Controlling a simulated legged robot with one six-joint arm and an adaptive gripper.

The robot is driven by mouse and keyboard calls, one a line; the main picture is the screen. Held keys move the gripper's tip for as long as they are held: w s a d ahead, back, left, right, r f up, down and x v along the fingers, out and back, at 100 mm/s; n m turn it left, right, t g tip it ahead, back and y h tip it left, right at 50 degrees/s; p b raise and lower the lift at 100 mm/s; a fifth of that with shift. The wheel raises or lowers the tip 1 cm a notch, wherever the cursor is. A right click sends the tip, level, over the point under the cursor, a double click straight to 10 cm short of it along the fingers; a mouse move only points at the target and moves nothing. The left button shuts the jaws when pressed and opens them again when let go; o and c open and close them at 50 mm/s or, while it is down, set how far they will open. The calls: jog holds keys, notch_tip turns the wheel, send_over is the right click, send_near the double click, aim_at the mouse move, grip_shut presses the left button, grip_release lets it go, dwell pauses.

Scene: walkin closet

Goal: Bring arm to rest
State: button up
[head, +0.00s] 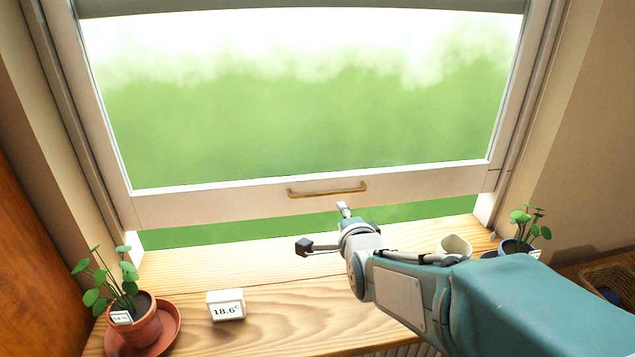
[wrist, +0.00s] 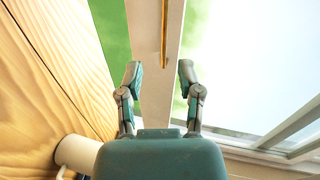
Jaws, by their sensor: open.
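My gripper (head: 324,227) is held out over the wooden sill (head: 275,276), just in front of the sash window's bottom rail (head: 230,203). Its two fingers are spread, with nothing between them. In the wrist view my gripper (wrist: 161,80) is also open, and the rail with its brass handle (wrist: 164,35) shows beyond the fingers. In the head view the brass handle (head: 328,189) is a little above the fingertips, and no finger is around it. The sash is raised, with a green gap below it. My arm reaches in from the lower right.
A potted plant (head: 140,322) on a terracotta saucer stands at the left. A white thermometer display (head: 226,305) sits on the sill. A white mug (head: 456,245) stands close behind my arm, beside a dark-potted plant (head: 517,246). A wicker basket (head: 612,279) is at the right.

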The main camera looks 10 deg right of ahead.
jog(key=s+f+n+g, duration=0.1)
jog(key=s+n+g, duration=0.8)
jog(key=s+n, duration=0.8)
jog(key=s, duration=0.7)
jog(key=shift+s+d+f+g, duration=0.15)
jog(key=shift+s+f+g, duration=0.15)
jog(key=shift+s, duration=0.05)
